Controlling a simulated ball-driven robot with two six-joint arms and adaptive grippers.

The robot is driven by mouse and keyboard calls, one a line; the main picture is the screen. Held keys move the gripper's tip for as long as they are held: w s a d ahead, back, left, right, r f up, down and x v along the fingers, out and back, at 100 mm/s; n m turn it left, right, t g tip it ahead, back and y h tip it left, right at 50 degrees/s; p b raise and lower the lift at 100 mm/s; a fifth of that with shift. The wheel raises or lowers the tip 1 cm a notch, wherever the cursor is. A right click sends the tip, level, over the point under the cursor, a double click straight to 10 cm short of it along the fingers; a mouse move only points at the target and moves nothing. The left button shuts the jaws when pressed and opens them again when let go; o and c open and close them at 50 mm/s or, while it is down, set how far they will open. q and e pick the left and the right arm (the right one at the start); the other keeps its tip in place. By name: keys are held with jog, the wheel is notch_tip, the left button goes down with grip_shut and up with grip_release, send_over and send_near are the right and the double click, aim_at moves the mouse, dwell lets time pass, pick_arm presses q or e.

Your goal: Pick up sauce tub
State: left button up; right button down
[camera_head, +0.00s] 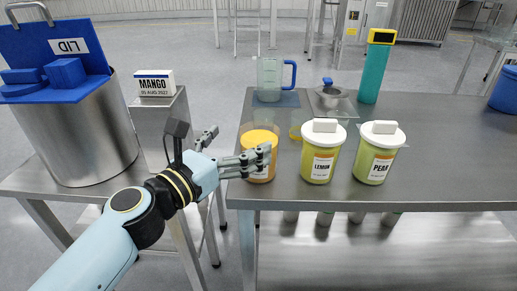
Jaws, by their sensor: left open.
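An orange sauce tub (260,136) with a pale label stands near the left front corner of the steel table. My left gripper (239,143) is open and beside the tub on its left. One finger reaches across the front of the tub and hides part of its label; the other is behind and to the left. I cannot tell whether the fingers touch it. Two more tubs with white lids, LEMON (318,160) and PEAR (376,160), stand upright to its right. My right gripper is not in view.
A MANGO sign (155,83) and a large steel pot (85,135) with a blue lid stand left.

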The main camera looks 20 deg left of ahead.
aim_at(259, 131)
pick_arm(q)
jog(key=x, duration=0.4)
jog(key=f+x, duration=0.1)
jog(key=x, duration=0.2)
jog(key=shift+s+d, duration=0.15)
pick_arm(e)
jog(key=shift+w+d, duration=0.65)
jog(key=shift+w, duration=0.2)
pick_arm(q)
jog(key=c, duration=1.6)
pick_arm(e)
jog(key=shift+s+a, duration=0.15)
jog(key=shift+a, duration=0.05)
